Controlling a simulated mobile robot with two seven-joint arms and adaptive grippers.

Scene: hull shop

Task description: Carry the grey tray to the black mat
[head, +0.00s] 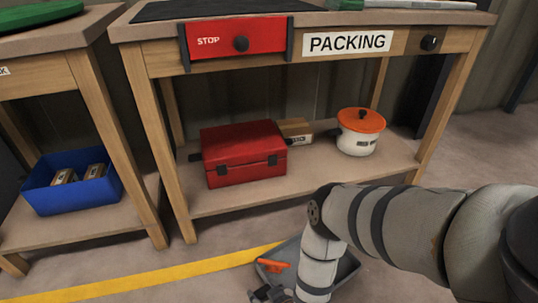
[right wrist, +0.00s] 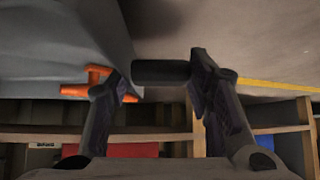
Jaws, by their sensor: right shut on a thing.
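The grey tray (head: 347,268) is low at the bottom of the head view, in front of the packing table and partly behind my right arm. It fills the upper left of the right wrist view (right wrist: 55,45). An orange item (head: 273,266) shows at its left side. My right gripper (head: 270,293) is at the tray's near left edge, shut on a dark bar at the tray's side (right wrist: 160,72). I cannot tell whether the tray touches the floor. The black mat (head: 205,8) lies on the packing table top, cut by the frame. My left gripper is out of view.
The packing table (head: 120,30) has a red STOP drawer front (head: 235,38). Its lower shelf holds a red toolbox (head: 243,153) and a white pot with an orange lid (head: 360,130). A blue bin (head: 72,182) sits on the left table's shelf. A yellow line (head: 160,280) crosses the floor.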

